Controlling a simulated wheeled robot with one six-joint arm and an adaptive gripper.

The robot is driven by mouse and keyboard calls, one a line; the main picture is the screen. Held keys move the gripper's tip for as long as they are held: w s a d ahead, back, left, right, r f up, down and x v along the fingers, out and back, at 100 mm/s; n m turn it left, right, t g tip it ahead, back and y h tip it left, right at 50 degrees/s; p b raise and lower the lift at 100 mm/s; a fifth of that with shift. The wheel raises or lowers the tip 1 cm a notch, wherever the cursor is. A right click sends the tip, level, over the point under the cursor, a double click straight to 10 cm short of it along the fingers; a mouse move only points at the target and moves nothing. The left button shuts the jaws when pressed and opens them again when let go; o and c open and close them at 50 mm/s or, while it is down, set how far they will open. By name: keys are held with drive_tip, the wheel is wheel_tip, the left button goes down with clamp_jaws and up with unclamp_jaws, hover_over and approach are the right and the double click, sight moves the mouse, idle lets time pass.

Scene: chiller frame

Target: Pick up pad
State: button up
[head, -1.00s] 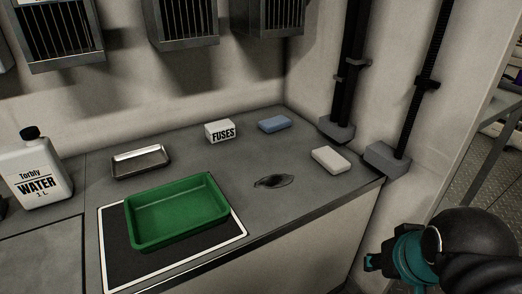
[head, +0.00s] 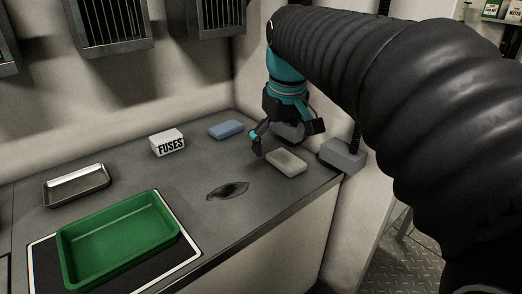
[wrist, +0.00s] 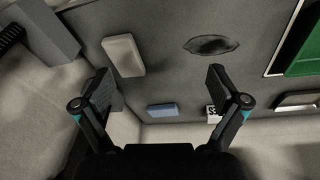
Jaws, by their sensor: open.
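A whitish rectangular pad (head: 287,162) lies flat on the grey counter near its right front edge. It also shows in the wrist view (wrist: 123,55), above and left of the middle. A blue pad-like block (head: 226,129) lies farther back by the wall, and in the wrist view (wrist: 161,110) it shows low between the fingers. My gripper (head: 288,138) is open and empty, pointing down above the counter's right end, close to the whitish pad and apart from it. Both fingers show spread in the wrist view (wrist: 160,84).
A FUSES box (head: 168,143), a metal tray (head: 76,186) and a green tray (head: 118,240) on a white-bordered dark mat (head: 190,262) stand to the left. A dark oval patch (head: 228,190) marks the counter.

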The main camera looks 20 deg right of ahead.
sight(286, 158)
drive_tip(key=w+d+n+g+b, duration=0.25)
drive_tip(key=w+d, duration=0.35)
drive_tip(key=w, duration=0.6)
drive_tip(key=shift+m, duration=0.45)
drive_tip(key=f, duration=0.4)
drive_tip(key=f+b, duration=0.1)
drive_tip(key=f, duration=0.4)
drive_tip(key=d+f+b, duration=0.1)
drive_tip(key=f, duration=0.3)
drive_tip(key=shift+f, duration=0.15)
drive_tip(key=c, duration=1)
